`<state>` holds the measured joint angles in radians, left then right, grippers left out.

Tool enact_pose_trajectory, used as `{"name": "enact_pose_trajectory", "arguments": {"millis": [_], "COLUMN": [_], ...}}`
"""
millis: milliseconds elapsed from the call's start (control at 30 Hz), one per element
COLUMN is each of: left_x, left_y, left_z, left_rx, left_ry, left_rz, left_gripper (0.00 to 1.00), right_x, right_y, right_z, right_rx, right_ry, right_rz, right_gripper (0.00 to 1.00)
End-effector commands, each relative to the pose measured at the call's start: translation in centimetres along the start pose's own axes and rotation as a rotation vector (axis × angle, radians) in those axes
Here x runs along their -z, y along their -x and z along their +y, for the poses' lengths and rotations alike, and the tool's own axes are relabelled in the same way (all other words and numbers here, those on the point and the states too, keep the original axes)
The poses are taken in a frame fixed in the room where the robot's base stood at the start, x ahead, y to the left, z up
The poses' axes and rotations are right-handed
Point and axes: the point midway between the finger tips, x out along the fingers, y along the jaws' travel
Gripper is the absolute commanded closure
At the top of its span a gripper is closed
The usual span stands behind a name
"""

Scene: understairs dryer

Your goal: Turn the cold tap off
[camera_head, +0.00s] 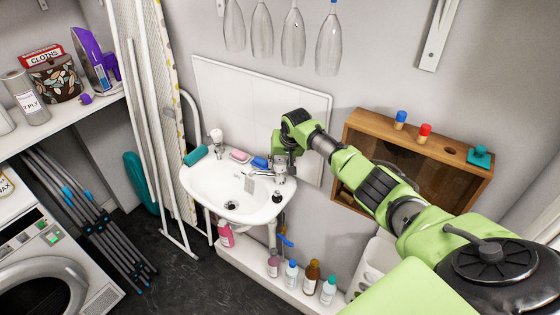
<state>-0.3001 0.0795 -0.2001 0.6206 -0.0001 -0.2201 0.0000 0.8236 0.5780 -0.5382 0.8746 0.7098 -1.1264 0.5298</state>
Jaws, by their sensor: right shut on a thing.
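The white washbasin (196,184) is fixed to the wall at the middle of the view. A chrome tap (279,177) stands at its back right, with a spout reaching left over the bowl. My right gripper (284,162) is at the top of this tap, pointing down, shut on it and hiding its handle. I cannot see how far the handle is turned, nor any clear water stream. Another fitting with a white top (216,137) stands at the basin's back left. My left gripper is not in view.
Pink soap (240,155), a blue item (261,162) and a teal roll (196,155) lie along the basin's back rim. A blue lever (285,241) is under the basin, above several bottles (312,277). A wooden wall box (350,132) is right of my gripper; glasses (293,33) hang above.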

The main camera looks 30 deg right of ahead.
Motion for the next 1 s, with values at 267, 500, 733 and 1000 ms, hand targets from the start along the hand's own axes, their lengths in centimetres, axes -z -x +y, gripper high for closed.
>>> {"name": "enact_pose_trajectory", "arguments": {"millis": [267, 500, 733, 1000], "left_x": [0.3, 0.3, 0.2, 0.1], "left_y": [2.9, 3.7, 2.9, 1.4], "left_z": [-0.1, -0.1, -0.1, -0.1], "left_rx": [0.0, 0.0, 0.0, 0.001], "left_ry": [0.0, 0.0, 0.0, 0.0], "left_rz": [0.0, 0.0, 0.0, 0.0], "left_gripper": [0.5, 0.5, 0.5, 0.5], "right_x": [0.0, 0.0, -0.1, -0.1], "right_y": [0.4, 0.1, -0.2, -0.2], "right_z": [-0.3, -0.3, -0.2, -0.2], "right_rx": [-0.076, -0.162, -0.241, -0.31], "right_ry": [-0.193, -0.4, -0.589, -0.756], "right_rz": [0.029, 0.065, 0.097, 0.127], "right_gripper": [0.88, 0.88, 0.88, 0.88]}}
